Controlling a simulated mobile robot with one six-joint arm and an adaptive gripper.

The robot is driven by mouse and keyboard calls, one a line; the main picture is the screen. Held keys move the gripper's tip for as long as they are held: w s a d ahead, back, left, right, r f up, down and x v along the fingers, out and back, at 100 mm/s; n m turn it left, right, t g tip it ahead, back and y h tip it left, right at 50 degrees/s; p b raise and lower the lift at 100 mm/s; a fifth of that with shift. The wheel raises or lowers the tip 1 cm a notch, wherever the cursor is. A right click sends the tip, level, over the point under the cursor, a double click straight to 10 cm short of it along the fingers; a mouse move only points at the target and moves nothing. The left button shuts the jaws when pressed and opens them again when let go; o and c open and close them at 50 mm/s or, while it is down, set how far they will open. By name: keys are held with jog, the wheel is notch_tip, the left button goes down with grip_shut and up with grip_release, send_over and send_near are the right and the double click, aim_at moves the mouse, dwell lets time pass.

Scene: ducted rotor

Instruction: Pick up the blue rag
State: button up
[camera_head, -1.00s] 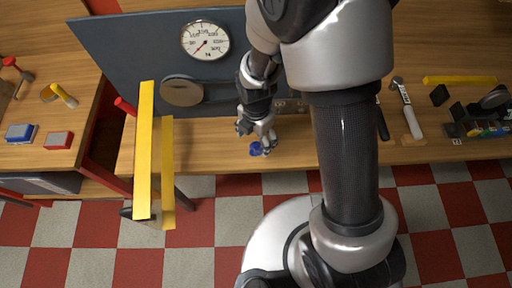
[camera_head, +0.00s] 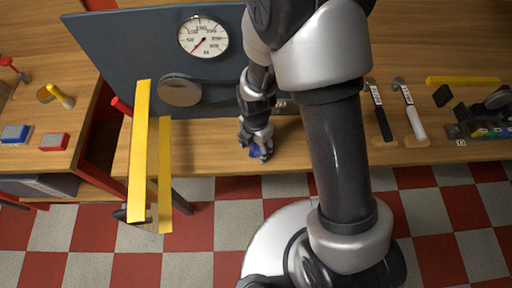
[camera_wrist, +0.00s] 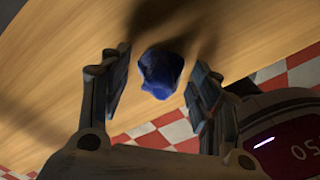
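The blue rag (camera_wrist: 160,73) lies crumpled on the wooden bench, near its front edge. In the head view, only a small part of the rag (camera_head: 255,153) shows under my gripper (camera_head: 257,150). In the wrist view, my gripper (camera_wrist: 158,95) is open, with one finger on each side of the rag. Gaps show between the rag and both fingers. The rag lies nearer the far end of the fingers.
A dark upright panel (camera_head: 120,60) with a round gauge (camera_head: 203,37) stands behind my gripper. Yellow bars (camera_head: 140,150) rise at the left. Hammers (camera_head: 381,110) lie on the bench at the right. The bench front edge is close.

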aim_at(256, 145)
jog(key=c, duration=0.6)
notch_tip(256, 145, up, 20)
jog(key=p, duration=0.6)
jog(key=o, duration=0.5)
jog(key=c, duration=0.4)
jog(key=shift+s, duration=0.1)
